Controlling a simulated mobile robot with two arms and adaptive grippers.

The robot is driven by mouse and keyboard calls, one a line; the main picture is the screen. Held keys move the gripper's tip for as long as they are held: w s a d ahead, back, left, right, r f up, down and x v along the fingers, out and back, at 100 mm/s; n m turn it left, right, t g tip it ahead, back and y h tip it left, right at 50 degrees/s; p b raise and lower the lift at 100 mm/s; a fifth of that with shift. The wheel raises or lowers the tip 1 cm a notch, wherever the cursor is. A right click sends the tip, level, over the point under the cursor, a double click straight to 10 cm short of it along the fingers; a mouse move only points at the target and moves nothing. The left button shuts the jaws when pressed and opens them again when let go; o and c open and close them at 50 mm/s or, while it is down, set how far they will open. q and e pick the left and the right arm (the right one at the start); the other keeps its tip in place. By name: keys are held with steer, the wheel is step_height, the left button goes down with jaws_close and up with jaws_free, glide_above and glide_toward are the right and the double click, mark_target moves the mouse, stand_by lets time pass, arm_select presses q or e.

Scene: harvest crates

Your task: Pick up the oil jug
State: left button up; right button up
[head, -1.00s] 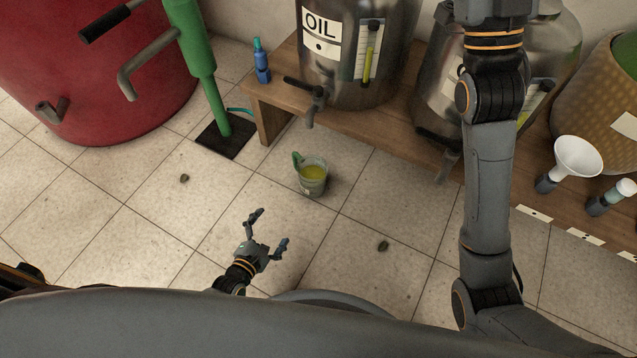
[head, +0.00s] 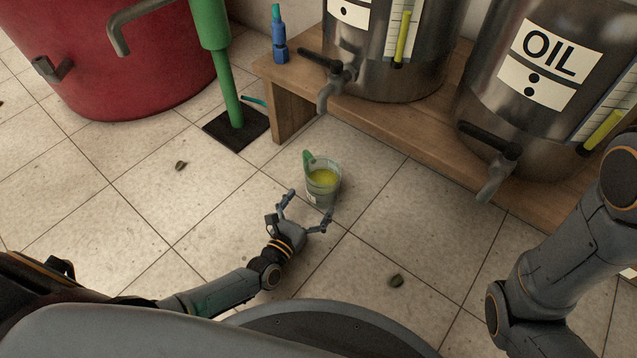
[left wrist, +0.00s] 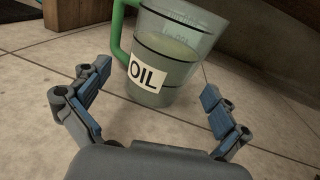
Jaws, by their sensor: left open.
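The oil jug (head: 322,184) is a clear measuring jug with yellow-green liquid and a green handle, upright on the tiled floor in front of the wooden bench. In the left wrist view the jug (left wrist: 168,62) shows a white OIL label, with its handle on the left side. My left gripper (head: 306,212) is open and empty, close in front of the jug. In the left wrist view its fingers (left wrist: 150,98) spread to either side of the jug's lower front, and the jug stands just beyond them. My right gripper is out of view; only my right arm shows at the right.
The wooden bench (head: 293,124) carries steel oil tanks (head: 525,95) with taps overhanging its edge. A blue bottle (head: 279,42) stands at its left end. A green post (head: 229,85) and a red vat (head: 110,60) are at the left.

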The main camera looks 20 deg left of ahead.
mark_target(330, 175)
arm_select(q)
steer(key=shift+w+d+f, duration=0.1)
steer(key=shift+w+d, duration=0.1)
steer(key=shift+w, duration=0.75)
steer(key=w+b, duration=0.1)
steer(key=w, duration=0.1)
steer(key=w+d+b, duration=0.1)
steer(key=w+b, duration=0.1)
steer(key=shift+w, duration=0.4)
steer(key=shift+w+d, duration=0.1)
steer(key=shift+w, duration=0.15)
steer(key=c, duration=1.6)
steer(key=shift+r, duration=0.25)
steer(key=shift+c, duration=1.3)
